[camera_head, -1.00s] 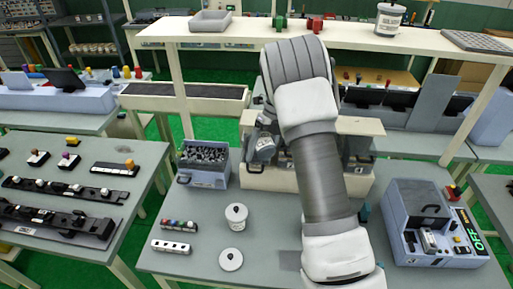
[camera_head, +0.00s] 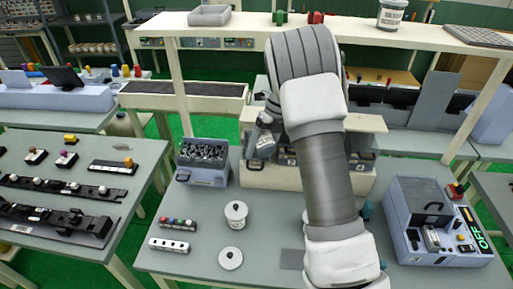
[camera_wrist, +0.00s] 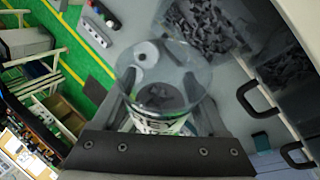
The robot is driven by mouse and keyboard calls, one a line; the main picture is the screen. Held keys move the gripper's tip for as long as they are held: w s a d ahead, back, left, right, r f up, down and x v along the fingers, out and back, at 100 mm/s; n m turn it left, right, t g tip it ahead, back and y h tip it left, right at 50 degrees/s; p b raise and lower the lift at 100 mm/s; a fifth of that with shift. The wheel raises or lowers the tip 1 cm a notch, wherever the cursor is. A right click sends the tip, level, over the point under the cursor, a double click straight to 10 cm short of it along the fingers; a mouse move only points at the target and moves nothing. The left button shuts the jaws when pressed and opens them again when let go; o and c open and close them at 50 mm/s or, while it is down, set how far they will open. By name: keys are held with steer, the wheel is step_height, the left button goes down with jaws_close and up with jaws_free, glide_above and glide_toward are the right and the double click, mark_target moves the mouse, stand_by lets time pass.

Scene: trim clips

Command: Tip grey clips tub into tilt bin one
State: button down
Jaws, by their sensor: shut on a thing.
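My gripper (camera_wrist: 165,119) is shut on the grey clips tub (camera_wrist: 163,84), a clear-walled tub with a printed label. In the wrist view I look into its round mouth and see a few dark grey pieces at the bottom. In the head view the held tub (camera_head: 266,146) shows as a small labelled cylinder, tilted, in front of the cream bin unit (camera_head: 268,178). My arm hides much of that unit. In the wrist view a black handle (camera_wrist: 256,98) is right of the tub, beside grey clips (camera_wrist: 284,74). I cannot tell which bin is number one.
A blue-grey box (camera_head: 204,177) full of grey clips stands left of the unit. A lidded white pot (camera_head: 236,216), a round white disc (camera_head: 230,258) and two small strips stand on the bench. A blue device (camera_head: 425,225) reading OFF is right. A shelf (camera_head: 235,30) runs above.

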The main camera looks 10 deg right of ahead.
steer(key=shift+w+f+n+t+y+b, duration=0.15)
steer(key=shift+f+t+b, duration=0.55)
steer(key=shift+b, duration=1.25)
steer(key=shift+w+f+n+t+y+b, duration=0.2)
steer(key=shift+t+b, duration=0.9)
steer(key=shift+b, duration=0.85)
steer(key=shift+f+t+b, duration=0.2)
steer(key=shift+t+b, duration=0.5)
steer(key=shift+b, duration=1.6)
steer(key=t+b, duration=0.1)
steer(key=b, duration=0.1)
steer(key=r+t+y+b, duration=0.1)
steer(key=b, duration=0.2)
steer(key=n+t+b, duration=0.1)
steer(key=b, duration=0.2)
steer(key=shift+s+r, duration=0.1)
steer(key=shift+r, duration=0.15)
steer(key=shift+r+t+b, duration=0.15)
steer(key=shift+t+b, duration=0.15)
steer(key=shift+b, duration=0.65)
steer(key=t+y+b, duration=0.1)
steer(key=b, duration=0.4)
steer(key=shift+r+n+t, duration=0.25)
steer(key=shift+r+t, duration=0.05)
steer(key=shift+r, duration=0.1)
